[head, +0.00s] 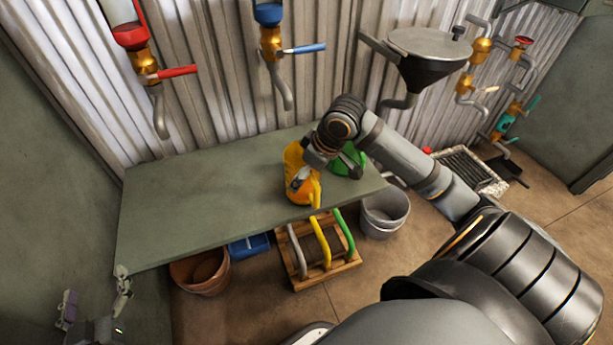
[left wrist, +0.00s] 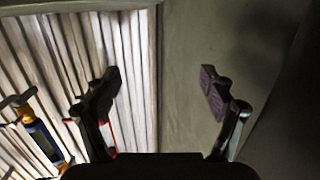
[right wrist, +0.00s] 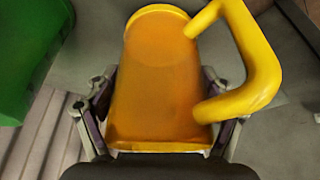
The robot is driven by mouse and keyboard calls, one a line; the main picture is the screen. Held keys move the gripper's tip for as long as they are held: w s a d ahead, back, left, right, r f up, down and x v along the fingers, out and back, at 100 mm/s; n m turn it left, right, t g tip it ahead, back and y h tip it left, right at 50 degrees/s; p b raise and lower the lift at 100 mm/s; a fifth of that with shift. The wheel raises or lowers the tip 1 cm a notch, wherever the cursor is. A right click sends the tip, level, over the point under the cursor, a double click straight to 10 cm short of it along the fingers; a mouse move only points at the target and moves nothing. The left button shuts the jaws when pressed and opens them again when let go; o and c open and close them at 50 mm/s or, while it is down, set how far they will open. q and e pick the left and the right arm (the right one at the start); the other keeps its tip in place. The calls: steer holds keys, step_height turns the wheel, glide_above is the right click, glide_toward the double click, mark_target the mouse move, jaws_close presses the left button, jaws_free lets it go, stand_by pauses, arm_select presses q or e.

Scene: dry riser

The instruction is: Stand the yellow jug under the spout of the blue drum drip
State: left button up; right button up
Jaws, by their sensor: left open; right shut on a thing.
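The yellow jug (head: 293,165) is at the bench, toward its right part; I cannot tell whether its base touches the top. My right gripper (head: 312,172) is shut on its body; the right wrist view shows the jug (right wrist: 155,75) between the fingers (right wrist: 162,115), its handle to the right. The blue drum drip (head: 268,40) is on the corrugated wall, with a blue lever and a grey spout (head: 286,95) bent downward. In the head view the jug appears below the spout and slightly right. My left gripper (head: 96,292) is open and empty at the bench's front-left corner.
A green jug (head: 350,160) is close right of the yellow one. The bench (head: 190,200) is clear on its left. A red drip (head: 135,45) with its spout hangs at left, a funnel (head: 425,60) at right. A wooden crate (head: 325,270) and buckets (head: 385,210) are below.

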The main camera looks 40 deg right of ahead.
steer(key=shift+f+b, duration=0.3)
steer(key=shift+b, duration=0.05)
steer(key=shift+f+b, duration=0.25)
steer(key=shift+b, duration=0.15)
arm_select(q)
step_height(320, 180, up, 16)
steer(key=t, duration=0.7)
steer(key=shift+d+m, duration=0.25)
steer(key=shift+m, duration=0.15)
steer(key=shift+f, duration=0.1)
arm_select(e)
steer(key=shift+f, duration=0.1)
steer(key=o, duration=1.1)
arm_select(q)
steer(key=shift+f, duration=0.1)
